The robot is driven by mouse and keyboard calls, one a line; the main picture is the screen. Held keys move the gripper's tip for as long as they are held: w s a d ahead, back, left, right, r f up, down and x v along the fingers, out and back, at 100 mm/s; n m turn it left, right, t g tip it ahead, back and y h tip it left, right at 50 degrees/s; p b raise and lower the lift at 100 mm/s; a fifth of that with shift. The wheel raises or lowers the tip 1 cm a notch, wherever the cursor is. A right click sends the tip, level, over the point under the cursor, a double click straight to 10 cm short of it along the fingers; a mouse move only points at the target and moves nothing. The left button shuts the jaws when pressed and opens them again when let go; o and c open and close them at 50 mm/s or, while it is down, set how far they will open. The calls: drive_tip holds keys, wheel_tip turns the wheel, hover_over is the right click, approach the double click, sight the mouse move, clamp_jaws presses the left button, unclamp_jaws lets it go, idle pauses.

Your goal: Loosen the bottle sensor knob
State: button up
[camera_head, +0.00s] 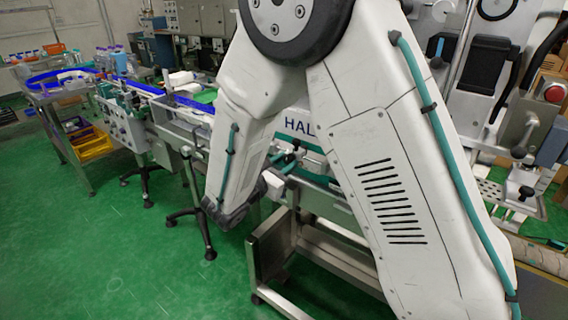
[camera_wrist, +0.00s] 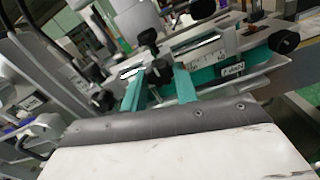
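My gripper (camera_wrist: 157,75) has two teal fingers standing apart at the top of the wrist view. A black knob (camera_wrist: 159,71) shows between the fingertips, beside the scale plate. I see no clear contact, and cannot tell how far the knob is beyond the tips. Other black knobs stand at the upper middle (camera_wrist: 148,38), at the left (camera_wrist: 98,73) and at the far right (camera_wrist: 286,42). No readable label tells which is the bottle sensor knob. In the head view my gripper (camera_head: 281,160) is at the machine's near side, partly hidden by my arm.
A white and teal machine rail with a marked scale (camera_wrist: 205,58) lies just beyond the fingers. A conveyor with blue edging (camera_head: 145,88) runs away to the left. A steel stand (camera_head: 275,255) is below. Green floor (camera_head: 110,250) is clear at the left front.

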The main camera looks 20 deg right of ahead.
drive_tip(key=shift+n, duration=0.3)
drive_tip(key=n, duration=0.9)
drive_tip(key=shift+n, duration=0.4)
drive_tip(key=n, duration=0.3)
drive_tip(key=shift+r+n, duration=0.1)
drive_tip(key=shift+n, duration=0.3)
drive_tip(key=n, duration=1.3)
drive_tip(key=shift+n, duration=0.3)
drive_tip(key=o, duration=1)
drive_tip(key=shift+c, duration=0.2)
